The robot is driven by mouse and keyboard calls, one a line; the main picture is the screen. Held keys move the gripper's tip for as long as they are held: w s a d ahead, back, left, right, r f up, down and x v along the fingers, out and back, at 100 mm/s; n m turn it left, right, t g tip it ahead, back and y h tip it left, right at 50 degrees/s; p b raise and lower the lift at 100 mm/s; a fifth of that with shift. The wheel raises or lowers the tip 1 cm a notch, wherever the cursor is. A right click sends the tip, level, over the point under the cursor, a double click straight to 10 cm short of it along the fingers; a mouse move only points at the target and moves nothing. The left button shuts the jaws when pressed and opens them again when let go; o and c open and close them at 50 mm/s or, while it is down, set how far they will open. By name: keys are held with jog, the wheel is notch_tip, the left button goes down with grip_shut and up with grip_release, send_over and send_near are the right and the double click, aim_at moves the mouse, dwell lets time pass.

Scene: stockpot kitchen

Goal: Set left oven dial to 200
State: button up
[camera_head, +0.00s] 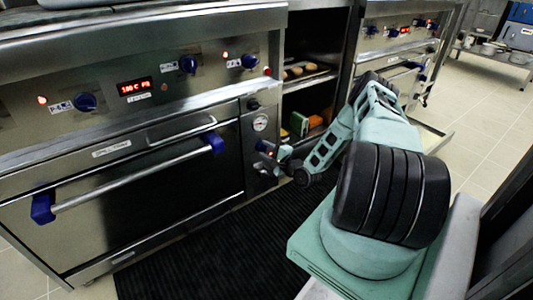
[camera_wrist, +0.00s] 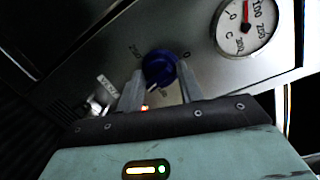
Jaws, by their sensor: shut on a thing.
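The left oven (camera_head: 130,150) has a narrow control strip on its right side with a round gauge (camera_head: 260,122). Below the gauge, my gripper (camera_head: 268,149) reaches the strip. In the wrist view, a blue dial (camera_wrist: 160,66) sits between the two fingers of my gripper (camera_wrist: 161,78), which are shut on its sides. Printed numbers ring the dial, with what looks like 250 at upper left and 0 at upper right. A white pointer line shows at the dial's lower edge; its exact reading is hard to tell. The gauge (camera_wrist: 245,27) stands to the upper right, its red needle pointing up.
A red display (camera_head: 136,87) and several blue knobs (camera_head: 188,64) are on the oven's upper panel. The oven door has a long handle (camera_head: 130,186). Open shelves (camera_head: 306,100) stand right of the strip, with a second oven beyond. A dark ribbed mat (camera_head: 215,260) covers the floor in front.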

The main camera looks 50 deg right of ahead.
jog(key=shift+m+t+b, duration=0.3)
jog(key=shift+m+b, duration=0.15)
jog(key=shift+m, duration=0.95)
jog(key=o, duration=1)
jog(key=s+p, duration=0.1)
jog(key=s, duration=0.4)
jog(key=s+a+p, duration=0.1)
jog(key=s+p, duration=0.1)
jog(key=s, duration=0.4)
jog(key=s+a+p, duration=0.1)
jog(key=s, duration=0.5)
jog(key=shift+s, duration=0.15)
jog(key=shift+d, duration=0.1)
